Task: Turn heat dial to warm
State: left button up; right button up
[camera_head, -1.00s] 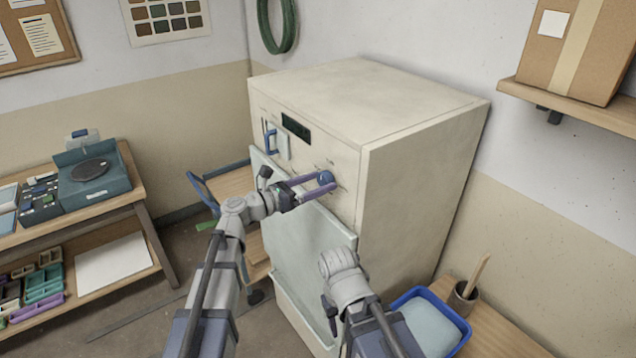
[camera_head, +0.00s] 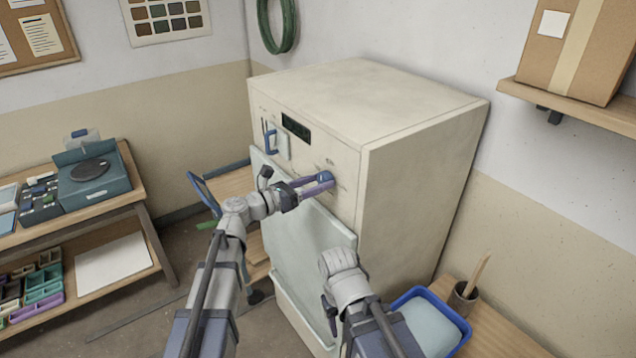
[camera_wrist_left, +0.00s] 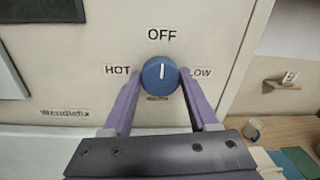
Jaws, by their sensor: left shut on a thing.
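The round blue heat dial (camera_wrist_left: 160,76) is on the front panel of the cream cabinet, and it also shows in the head view (camera_head: 326,175). Its white mark stands nearly upright, toward the word OFF. HOT is printed to its left and LOW to its right; a label below it is mostly covered and unreadable. My left gripper (camera_head: 321,182) is shut on the dial, with one purple finger on each side of it. My right arm (camera_head: 345,280) is in front of the cabinet's lower part, and its gripper does not show.
A pale panel (camera_head: 310,235) hangs below the dial. A blue tray (camera_head: 465,325) and a brush pot (camera_head: 463,296) stand at lower right. A workbench (camera_head: 140,190) is at left.

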pick_arm(q)
jog(key=shift+c, duration=0.5)
